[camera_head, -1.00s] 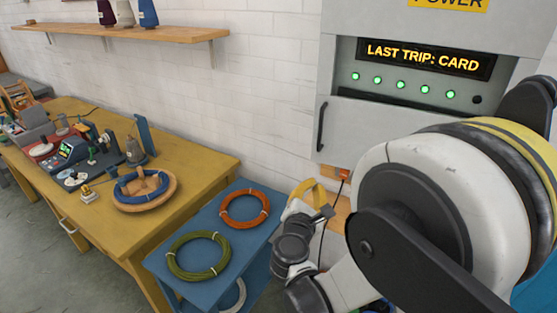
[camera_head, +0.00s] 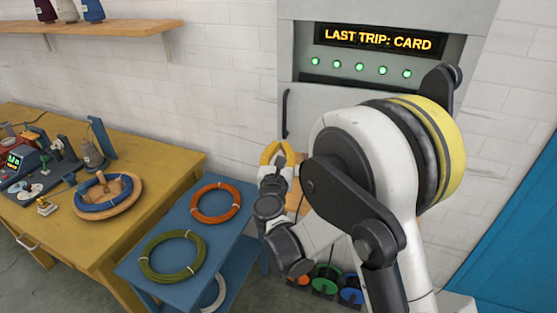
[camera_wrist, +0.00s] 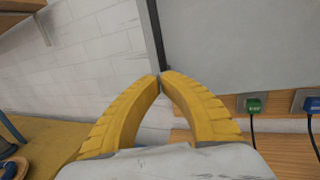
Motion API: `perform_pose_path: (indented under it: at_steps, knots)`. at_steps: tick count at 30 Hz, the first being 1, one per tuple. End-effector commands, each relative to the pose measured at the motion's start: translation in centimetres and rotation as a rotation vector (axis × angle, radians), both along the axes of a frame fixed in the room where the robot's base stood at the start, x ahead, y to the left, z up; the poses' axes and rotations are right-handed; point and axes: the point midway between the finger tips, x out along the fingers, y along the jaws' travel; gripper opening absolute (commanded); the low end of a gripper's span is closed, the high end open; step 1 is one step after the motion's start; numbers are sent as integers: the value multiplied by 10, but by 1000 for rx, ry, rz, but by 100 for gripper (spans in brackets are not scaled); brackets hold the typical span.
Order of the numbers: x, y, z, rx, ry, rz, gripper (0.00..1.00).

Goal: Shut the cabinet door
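The grey cabinet (camera_head: 468,38) is on the white brick wall, with a lit display reading "LAST TRIP: CARD" in its upper part. Its plain grey door (camera_head: 308,105) is below, with a dark vertical handle (camera_head: 285,113) at its left side. My arm hides much of the door. I cannot tell how far the door stands from its frame. My gripper (camera_head: 279,146) shows just below the handle in the picture. In the wrist view my gripper's yellow fingertips (camera_wrist: 161,75) meet with nothing between them, in front of the door's lower left edge (camera_wrist: 168,62).
A blue cart (camera_head: 200,240) with orange and green cable coils stands left of my arm. A yellow workbench (camera_head: 150,170) with tools is further left. A wooden board (camera_wrist: 285,145) with plugs is below the cabinet. Coloured reels (camera_head: 326,278) sit low down. A blue panel (camera_head: 515,235) is at right.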

Motion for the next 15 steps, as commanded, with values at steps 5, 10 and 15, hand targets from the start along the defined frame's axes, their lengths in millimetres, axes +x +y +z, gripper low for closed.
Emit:
perform_pose_path:
  at_steps: [5,10,15]
  knots:
    - [16,-1,0,0,0,-1,0]
    - [19,-1,1,0,0,0,0]
    - [18,-1,1,0,0,0,0]
